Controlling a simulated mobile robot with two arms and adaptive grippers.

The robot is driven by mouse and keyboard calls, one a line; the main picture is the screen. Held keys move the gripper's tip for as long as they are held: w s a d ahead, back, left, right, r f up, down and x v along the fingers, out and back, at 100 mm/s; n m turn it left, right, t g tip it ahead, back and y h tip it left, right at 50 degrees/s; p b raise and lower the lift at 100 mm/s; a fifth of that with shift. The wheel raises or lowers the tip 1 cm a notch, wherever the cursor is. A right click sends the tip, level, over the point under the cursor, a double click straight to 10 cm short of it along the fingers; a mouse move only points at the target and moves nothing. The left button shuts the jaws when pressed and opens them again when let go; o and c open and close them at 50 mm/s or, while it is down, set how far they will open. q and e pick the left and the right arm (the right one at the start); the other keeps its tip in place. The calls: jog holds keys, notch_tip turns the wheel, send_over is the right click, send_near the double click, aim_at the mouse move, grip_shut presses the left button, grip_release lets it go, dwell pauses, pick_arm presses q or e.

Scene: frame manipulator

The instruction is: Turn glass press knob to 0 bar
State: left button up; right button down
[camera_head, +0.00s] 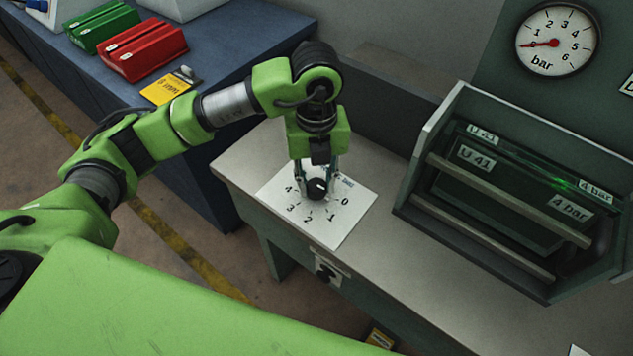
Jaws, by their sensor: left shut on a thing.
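The press knob (316,188) is a small dark round knob on a white dial card (350,218) marked 0 to 4, lying on the grey bench. A small pale mark shows on the knob's right side, but I cannot tell exactly which number it points to. My left gripper (319,184) points down from above and is shut on the knob, one finger on either side. The round pressure gauge (557,40) on the wall has a red needle pointing left, near the low end of its scale. My right gripper is not in view.
A dark green frame press (423,160) with glass panels labelled "U 41" and "4 bar" stands on the bench (380,258) to the right. A blue table (225,50) at the back left holds green and red boxes (143,50) and a yellow card (170,88).

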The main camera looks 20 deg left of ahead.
aim_at(316, 185)
pick_arm(q)
jog(key=shift+n, duration=2.1)
jog(key=o, duration=1.1)
notch_tip(316, 185, up, 12)
